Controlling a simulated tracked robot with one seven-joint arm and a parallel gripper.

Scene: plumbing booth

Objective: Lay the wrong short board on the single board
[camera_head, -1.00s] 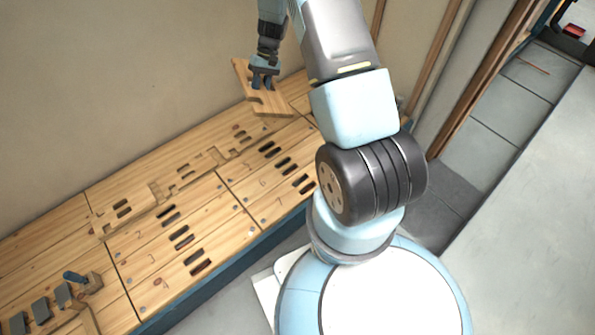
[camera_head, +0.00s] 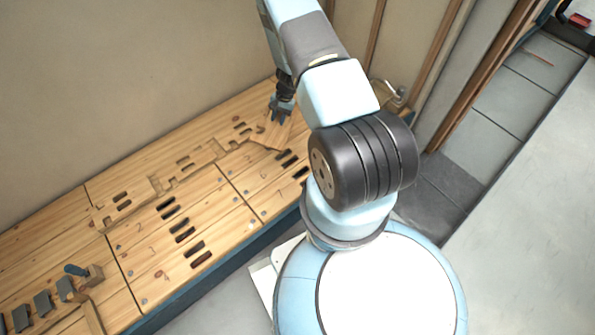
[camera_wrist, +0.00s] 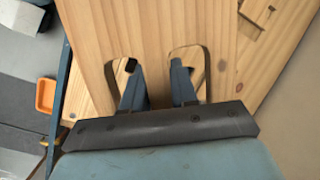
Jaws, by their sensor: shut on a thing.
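My gripper (camera_head: 281,115) is at the far right part of the wooden bench. It is shut on a pale wooden board (camera_head: 270,136), which it holds tilted over the bench top; whether the board touches the bench I cannot tell. In the wrist view my gripper's fingers (camera_wrist: 155,70) reach into two slots of the held board (camera_wrist: 150,25) and grip the strip between them. Part of the board is hidden behind my arm in the head view. Which board on the bench is the single board I cannot tell.
The bench top (camera_head: 150,245) has paired dark slots, engraved numbers and stepped cut-outs along the wall. At the lower left lie a blue-handled tool (camera_head: 78,270) and dark grey blocks (camera_head: 42,305). An orange bin (camera_wrist: 45,95) shows in the wrist view. Grey floor lies right of my base.

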